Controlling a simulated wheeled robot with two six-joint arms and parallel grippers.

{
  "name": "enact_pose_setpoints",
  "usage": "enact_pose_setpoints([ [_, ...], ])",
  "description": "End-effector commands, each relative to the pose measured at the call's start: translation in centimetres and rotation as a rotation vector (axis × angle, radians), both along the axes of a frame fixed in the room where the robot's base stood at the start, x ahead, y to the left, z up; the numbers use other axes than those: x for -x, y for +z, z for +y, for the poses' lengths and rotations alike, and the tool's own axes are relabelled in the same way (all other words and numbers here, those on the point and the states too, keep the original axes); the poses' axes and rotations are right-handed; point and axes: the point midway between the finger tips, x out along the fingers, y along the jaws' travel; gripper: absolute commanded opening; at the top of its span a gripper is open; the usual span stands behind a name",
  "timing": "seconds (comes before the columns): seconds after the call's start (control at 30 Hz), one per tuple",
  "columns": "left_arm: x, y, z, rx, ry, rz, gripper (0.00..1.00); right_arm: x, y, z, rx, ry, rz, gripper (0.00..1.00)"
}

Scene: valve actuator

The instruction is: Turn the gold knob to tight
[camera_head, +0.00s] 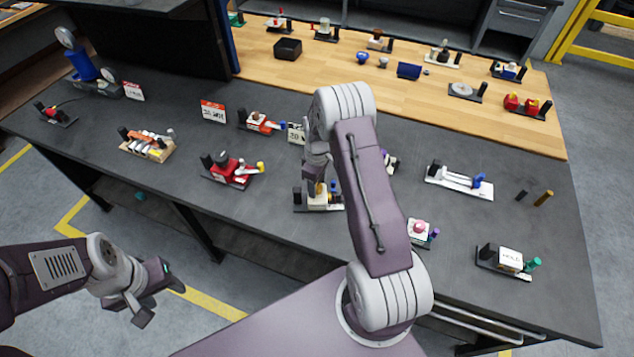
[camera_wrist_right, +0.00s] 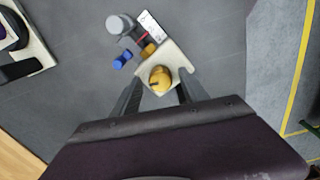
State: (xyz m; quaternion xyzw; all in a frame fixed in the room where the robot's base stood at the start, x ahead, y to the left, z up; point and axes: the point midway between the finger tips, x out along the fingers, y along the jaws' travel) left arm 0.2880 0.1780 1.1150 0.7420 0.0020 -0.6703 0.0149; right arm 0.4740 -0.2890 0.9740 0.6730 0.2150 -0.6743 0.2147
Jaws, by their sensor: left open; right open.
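The gold knob (camera_wrist_right: 160,78) is round and sits on a pale plate (camera_wrist_right: 172,58) in the right wrist view. My right gripper (camera_wrist_right: 157,92) is open, with one finger on each side of the knob in that view; I cannot tell whether they touch it. In the head view the right gripper (camera_head: 316,178) points down at the pale valve unit (camera_head: 318,202), and my arm hides part of it. A blue piece (camera_wrist_right: 122,60) and a grey round cap (camera_wrist_right: 118,24) are beside the knob. My left gripper (camera_head: 160,300) is open and empty, off the table's front edge.
A red valve unit (camera_head: 230,170) stands left on the dark table (camera_head: 280,235), and a white unit with a pink knob (camera_head: 419,230) stands to the right. Several other fixtures and signs are spread around.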

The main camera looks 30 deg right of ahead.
Motion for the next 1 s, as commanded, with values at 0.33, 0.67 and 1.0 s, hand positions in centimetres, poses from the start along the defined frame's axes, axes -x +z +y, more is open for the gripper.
enact_pose_setpoints([
  [0.33, 0.01, -0.03, 0.0, 0.0, 0.0, 0.0, 0.51, 0.0, -0.02, 0.0, 0.0, 0.0, 0.0, 0.05],
  [0.67, 0.0, -0.16, 0.0, 0.0, 0.0, 0.0, 0.51, 0.0, -0.06, 0.01, 0.0, -0.031, 0.0, 0.0],
  [1.0, 0.0, -0.76, 0.01, 0.0, 0.0, 0.0, 0.51, -0.01, -0.15, 0.02, 0.0, -0.256, 0.0, 0.0],
])
